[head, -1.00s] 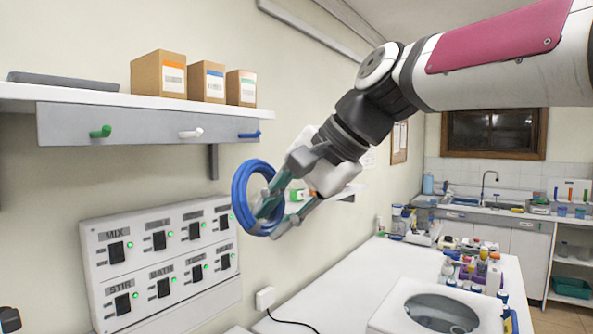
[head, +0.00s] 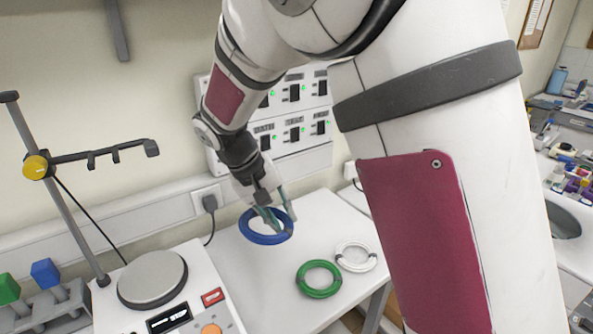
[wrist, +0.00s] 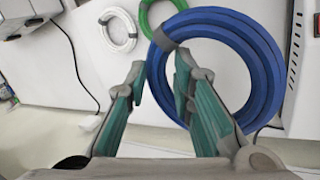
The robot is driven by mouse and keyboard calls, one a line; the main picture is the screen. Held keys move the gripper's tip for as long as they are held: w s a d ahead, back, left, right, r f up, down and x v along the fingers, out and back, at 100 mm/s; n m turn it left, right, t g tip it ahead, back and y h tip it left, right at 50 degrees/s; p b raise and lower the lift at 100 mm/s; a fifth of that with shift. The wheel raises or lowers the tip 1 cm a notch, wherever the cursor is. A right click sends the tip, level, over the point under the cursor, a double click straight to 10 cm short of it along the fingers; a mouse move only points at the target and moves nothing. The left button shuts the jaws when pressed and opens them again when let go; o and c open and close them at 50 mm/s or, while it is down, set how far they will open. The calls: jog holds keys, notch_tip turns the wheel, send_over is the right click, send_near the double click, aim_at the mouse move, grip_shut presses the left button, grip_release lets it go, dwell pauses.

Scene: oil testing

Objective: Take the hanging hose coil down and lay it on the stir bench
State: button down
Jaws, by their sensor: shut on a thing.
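The blue hose coil (head: 262,240) is in my gripper (head: 280,218) at the left of the white bench (head: 235,290). In the head view the coil looks roughly flat, at or just above the bench top; I cannot tell whether it touches. In the wrist view the blue coil (wrist: 266,65) spreads to the right of my gripper (wrist: 160,68), with one finger across its lower left. The actual grip is partly hidden. My gripper points down, its fingers closed on the coil.
A green coil (head: 319,293) and a white coil (head: 341,262) lie on the bench to the right. A stirrer hotplate (head: 152,280) and a stand (head: 55,180) are at the left. A plug socket (head: 207,201) and switch panel (head: 290,140) are on the wall behind.

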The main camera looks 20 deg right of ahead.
jog(key=shift+s+a+f+n+t+h+b, duration=0.1)
jog(key=shift+a+f+n+t+h+b, duration=0.4)
jog(key=shift+f, duration=2.15)
jog(key=shift+w+a+f+n+t+h+b, duration=0.2)
jog(key=shift+a+f+n+b, duration=0.6)
jog(key=shift+f, duration=1.9)
jog(key=shift+s+a+f+n+t+h+b, duration=0.1)
jog(key=shift+s+a+f+n+t+b, duration=0.5)
jog(key=shift+f, duration=2.05)
jog(key=shift+w+d+m, duration=0.2)
jog(key=shift+w+m, duration=0.1)
jog(key=shift+w, duration=0.1)
jog(key=c, duration=0.7)
grip_release()
notch_tip(320, 180, up, 7)
jog(key=p, duration=0.3)
jog(key=shift+r, duration=0.15)
